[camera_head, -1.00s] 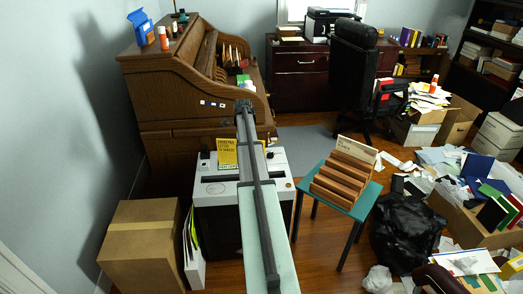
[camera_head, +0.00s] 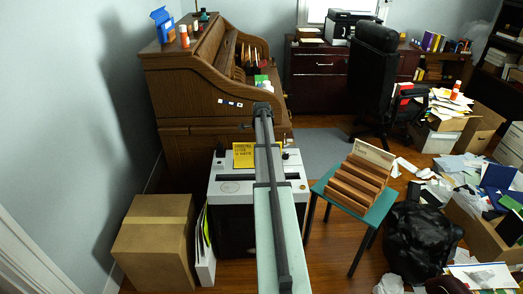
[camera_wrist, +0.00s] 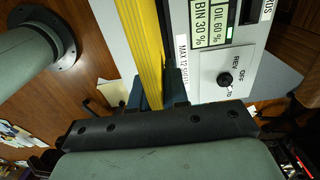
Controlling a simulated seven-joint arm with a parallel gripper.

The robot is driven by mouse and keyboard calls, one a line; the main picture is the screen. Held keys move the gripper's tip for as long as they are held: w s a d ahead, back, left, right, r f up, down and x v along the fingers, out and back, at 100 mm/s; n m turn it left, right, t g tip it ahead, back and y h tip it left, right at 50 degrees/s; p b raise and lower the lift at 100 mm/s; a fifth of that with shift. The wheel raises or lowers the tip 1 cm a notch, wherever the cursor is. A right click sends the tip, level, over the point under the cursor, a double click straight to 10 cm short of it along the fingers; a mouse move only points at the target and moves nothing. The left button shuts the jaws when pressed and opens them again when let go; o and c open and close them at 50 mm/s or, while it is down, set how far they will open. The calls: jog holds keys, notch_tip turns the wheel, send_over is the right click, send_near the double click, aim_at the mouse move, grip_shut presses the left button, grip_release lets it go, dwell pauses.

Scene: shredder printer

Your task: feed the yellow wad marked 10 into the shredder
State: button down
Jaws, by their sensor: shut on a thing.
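A yellow wad (camera_wrist: 148,45) stands on edge in my gripper (camera_wrist: 155,90) in the wrist view. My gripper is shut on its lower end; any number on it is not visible. The shredder (camera_head: 228,188) stands behind my arm in the head view, white on top and dark below, with a dark slot (camera_head: 290,177) across its top, partly covered by my arm. Its panel (camera_wrist: 245,60) lies right of the wad in the wrist view, with a knob (camera_wrist: 224,79) and bin and oil readouts. I cannot tell whether the wad touches the slot.
A yellow notice (camera_head: 243,155) stands at the back of the shredder. A wooden sorter (camera_head: 357,184) sits on a teal stool (camera_head: 381,204) to the right. A cardboard box (camera_head: 150,245) and folders (camera_head: 205,255) stand left. A black bag (camera_head: 408,235) and loose papers clutter the right.

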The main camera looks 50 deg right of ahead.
notch_tip(320, 180, down, 8)
dwell(1.0)
jog(key=shift+f, duration=0.1)
jog(key=c, duration=1.1)
grip_release()
jog(key=shift+o, duration=0.2)
notch_tip(320, 180, up, 14)
jog(key=shift+f, duration=0.1)
